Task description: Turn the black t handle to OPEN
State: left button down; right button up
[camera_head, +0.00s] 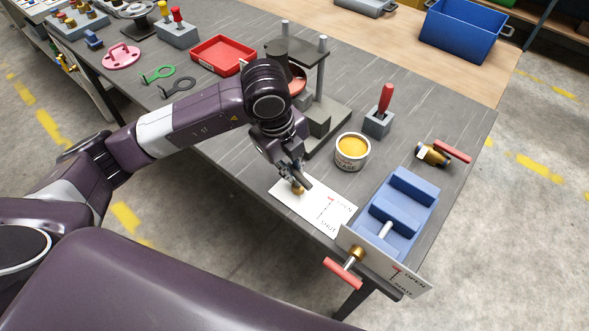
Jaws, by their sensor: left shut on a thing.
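A white plate (312,211) lies on the near edge of the grey table, with a red and black scale marked OPEN at its upper end and SHUT at its lower end. A brass stem (298,190) rises at the plate's left part. My left gripper (299,180) is over this stem, pointing down, and is shut on the black T handle. The handle is mostly hidden and hard to tell from the dark fingers, so its exact angle cannot be told. My right gripper is not in view.
A blue vise-like block (398,212) stands to the right, with a red T handle (343,273) and another OPEN/SHUT plate (402,277) at its front. A yellow-filled tin (352,152), a red-handled tool (384,100) and a brass valve (433,154) stand behind. A grey press stand (322,112) is close behind my gripper.

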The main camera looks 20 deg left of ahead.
pick_arm(q)
jog(key=shift+a+r+n, duration=0.1)
jog(key=shift+n, duration=1)
jog(key=c, duration=2)
grip_release()
jog(key=shift+s, duration=0.15)
jog(key=shift+o, duration=0.2)
notch_tip(320, 180, up, 12)
jog(key=s, duration=0.2)
jog(key=shift+a, duration=0.45)
jog(key=shift+s+f, duration=0.1)
jog(key=shift+f, duration=0.1)
